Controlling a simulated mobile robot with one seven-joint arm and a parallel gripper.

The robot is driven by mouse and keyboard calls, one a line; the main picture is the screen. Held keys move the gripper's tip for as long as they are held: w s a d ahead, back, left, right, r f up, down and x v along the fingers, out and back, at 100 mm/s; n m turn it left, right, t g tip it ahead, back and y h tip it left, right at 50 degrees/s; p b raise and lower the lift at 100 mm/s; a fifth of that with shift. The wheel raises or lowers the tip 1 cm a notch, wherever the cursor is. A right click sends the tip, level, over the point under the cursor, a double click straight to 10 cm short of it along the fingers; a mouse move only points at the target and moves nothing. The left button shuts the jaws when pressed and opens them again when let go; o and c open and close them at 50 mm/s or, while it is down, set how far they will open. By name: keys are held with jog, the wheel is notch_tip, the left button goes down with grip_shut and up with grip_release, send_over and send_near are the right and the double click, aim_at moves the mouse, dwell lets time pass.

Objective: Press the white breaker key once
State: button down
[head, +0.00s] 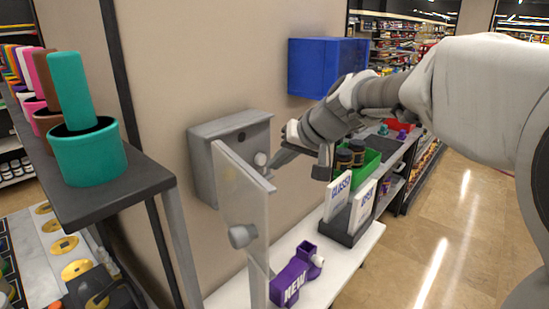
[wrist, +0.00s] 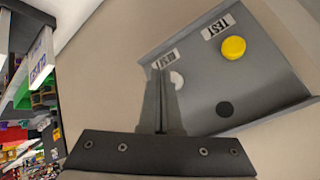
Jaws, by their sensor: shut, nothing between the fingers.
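The grey breaker box (head: 228,130) is fixed to the wall, with its clear door (head: 243,205) swung open toward me. The round white key (head: 260,158) shows on its face. In the wrist view the white key (wrist: 178,80) is partly hidden behind my fingers. A small label stands by it, too blurred to read surely. My gripper (wrist: 161,72) is shut and empty, its tips in front of the panel beside the white key. In the head view my gripper (head: 270,172) is just below and right of the key. I cannot tell whether it touches.
A blue box (head: 318,66) hangs on the wall at right. A purple part (head: 297,275) marked NEW lies on the white bench (head: 350,255). Bins stand at right.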

jog(key=shift+w+a, duration=0.1)
jog(key=shift+w+a, duration=0.2)
jog(key=shift+a, duration=0.1)
jog(key=shift+w+a, duration=0.25)
jog(key=shift+a, duration=0.1)
dwell(0.8)
jog(key=shift+d, duration=0.1)
jog(key=shift+s+d+b, duration=0.55)
jog(key=shift+d, duration=0.1)
jog(key=shift+s+d+b, duration=0.65)
jog(key=shift+s+d, duration=0.15)
jog(key=shift+d, duration=0.2)
jog(key=shift+s+d+b, duration=0.65)
jog(key=shift+s+d, duration=0.1)
jog(key=shift+d, duration=0.2)
